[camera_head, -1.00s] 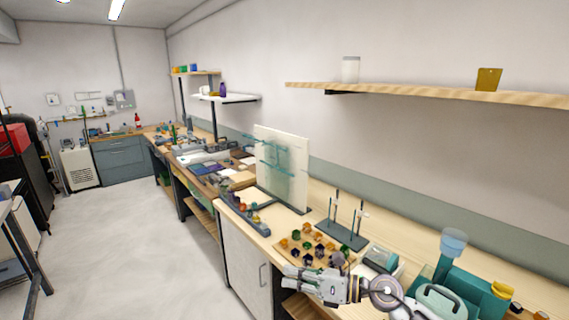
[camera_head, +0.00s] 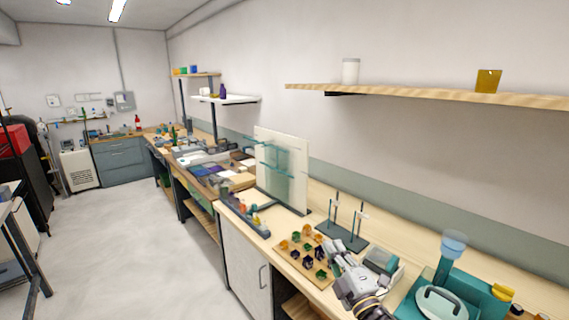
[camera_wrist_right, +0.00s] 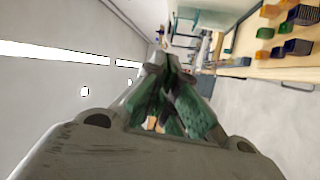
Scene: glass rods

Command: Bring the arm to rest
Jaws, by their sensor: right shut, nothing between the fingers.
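My right gripper (camera_head: 331,246) is shut and empty. In the head view it is over the bench, just right of the wooden board of small coloured pieces, with its fingers pointing away from me toward the dark rod stand (camera_head: 341,238). In the right wrist view its two fingers (camera_wrist_right: 166,62) meet, with nothing between them. My right arm comes in from the bottom edge and hides part of the bench. My left gripper is not in view.
The wooden board (camera_head: 289,252) holds several coloured pieces. A pale upright panel (camera_head: 293,150) with teal glass rods stands behind it. A teal machine (camera_head: 445,299) with a blue cup (camera_head: 454,243) is to the right. A wooden shelf (camera_head: 430,96) hangs above. The floor at left is open.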

